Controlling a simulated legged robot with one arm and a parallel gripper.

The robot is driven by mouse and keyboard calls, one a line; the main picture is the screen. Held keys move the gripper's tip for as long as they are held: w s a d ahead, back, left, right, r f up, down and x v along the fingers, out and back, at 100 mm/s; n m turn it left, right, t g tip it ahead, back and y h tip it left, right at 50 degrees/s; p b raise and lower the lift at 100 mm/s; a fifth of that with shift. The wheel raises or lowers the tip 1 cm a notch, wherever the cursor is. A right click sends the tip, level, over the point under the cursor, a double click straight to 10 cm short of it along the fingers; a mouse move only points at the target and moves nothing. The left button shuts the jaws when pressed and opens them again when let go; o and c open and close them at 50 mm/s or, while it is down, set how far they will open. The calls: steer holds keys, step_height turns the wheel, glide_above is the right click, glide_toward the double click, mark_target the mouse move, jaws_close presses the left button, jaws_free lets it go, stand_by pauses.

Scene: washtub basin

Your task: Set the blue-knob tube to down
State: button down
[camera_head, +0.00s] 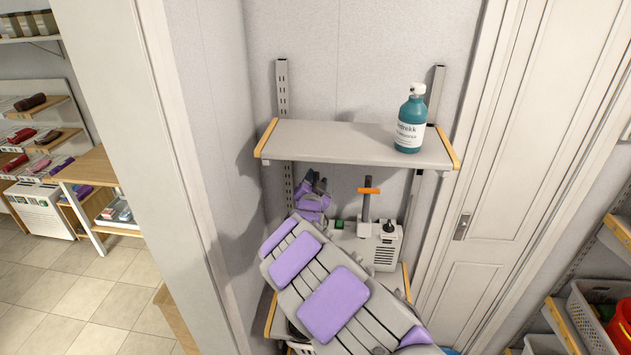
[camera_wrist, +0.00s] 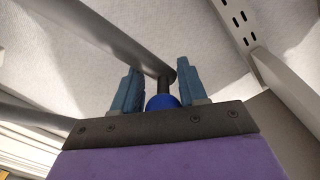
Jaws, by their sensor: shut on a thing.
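In the wrist view the blue knob (camera_wrist: 162,102) sits between the two blue-grey fingers of my gripper (camera_wrist: 159,70), on a short dark stem. The stem joins the end of a dark grey tube (camera_wrist: 115,38) that runs off to the upper left. My gripper is shut on the blue-knob tube at this end. In the head view my gripper (camera_head: 318,180) is below the upper shelf, at the left end of the machine. The blue knob cannot be made out there; my arm and gripper cover that area.
A grey machine (camera_head: 388,246) with an orange-topped post (camera_head: 367,205) stands right of my gripper. Above is a grey shelf (camera_head: 340,143) holding a teal bottle (camera_head: 411,122). A slotted rail (camera_wrist: 240,18) shows in the wrist view. Baskets (camera_head: 590,320) stand at the lower right.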

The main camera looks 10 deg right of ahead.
steer(key=shift+a, duration=0.15)
steer(key=f+b, duration=0.1)
steer(key=f, duration=0.2)
steer(key=s+f+b, duration=0.1)
steer(key=f, duration=0.1)
steer(key=s+f+b, duration=0.1)
steer(key=f, duration=0.2)
steer(key=shift+s+a+f+b, duration=0.2)
steer(key=shift+a+f+b, duration=0.1)
steer(key=shift+a+b, duration=0.05)
steer(key=c, duration=0.9)
jaws_free()
steer(key=shift+o, duration=0.2)
steer(key=shift+a, duration=0.1)
steer(key=v, duration=1.7)
steer(key=shift+s+a, duration=0.1)
steer(key=shift+s, duration=0.05)
